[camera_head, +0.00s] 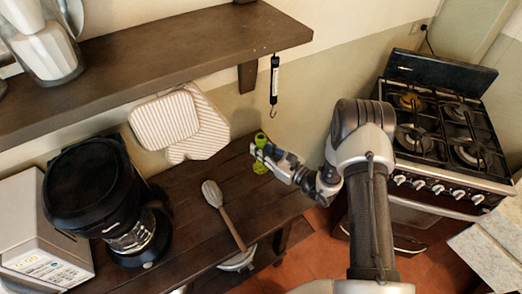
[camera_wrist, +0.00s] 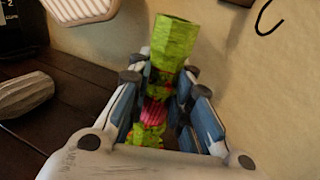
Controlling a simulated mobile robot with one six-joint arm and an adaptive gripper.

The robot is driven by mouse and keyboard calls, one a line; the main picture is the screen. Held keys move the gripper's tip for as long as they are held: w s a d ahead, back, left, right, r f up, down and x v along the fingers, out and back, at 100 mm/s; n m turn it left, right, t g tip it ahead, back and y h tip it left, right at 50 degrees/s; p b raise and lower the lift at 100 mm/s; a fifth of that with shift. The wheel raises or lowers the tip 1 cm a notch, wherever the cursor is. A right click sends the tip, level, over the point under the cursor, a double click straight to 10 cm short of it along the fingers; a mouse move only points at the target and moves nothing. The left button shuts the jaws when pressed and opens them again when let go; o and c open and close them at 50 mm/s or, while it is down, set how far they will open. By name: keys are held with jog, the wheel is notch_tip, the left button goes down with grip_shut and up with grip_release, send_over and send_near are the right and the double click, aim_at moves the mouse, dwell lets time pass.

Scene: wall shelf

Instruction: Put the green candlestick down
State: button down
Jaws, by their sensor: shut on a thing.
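The green candlestick (camera_head: 260,139) is in my gripper (camera_head: 264,155) over the far right part of the dark wooden table (camera_head: 190,178), close to the wall. In the wrist view the candlestick (camera_wrist: 173,42) is bright green with a pink middle section, and its top sticks up past the fingers. My gripper (camera_wrist: 166,105) is shut around its middle. The candlestick looks about upright in the head view. Its base is partly hidden by the gripper, and I cannot tell whether it touches the table.
A black coffee maker (camera_head: 95,190) and a white microwave (camera_head: 40,235) stand further left. Striped pot holders (camera_head: 165,121) hang on the wall below the shelf (camera_head: 180,55). A stove (camera_head: 440,125) is at right.

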jog(key=c, duration=1.5)
grip_release()
jog(key=shift+f, duration=0.2)
jog(key=shift+o, duration=0.2)
jog(key=shift+r, duration=0.1)
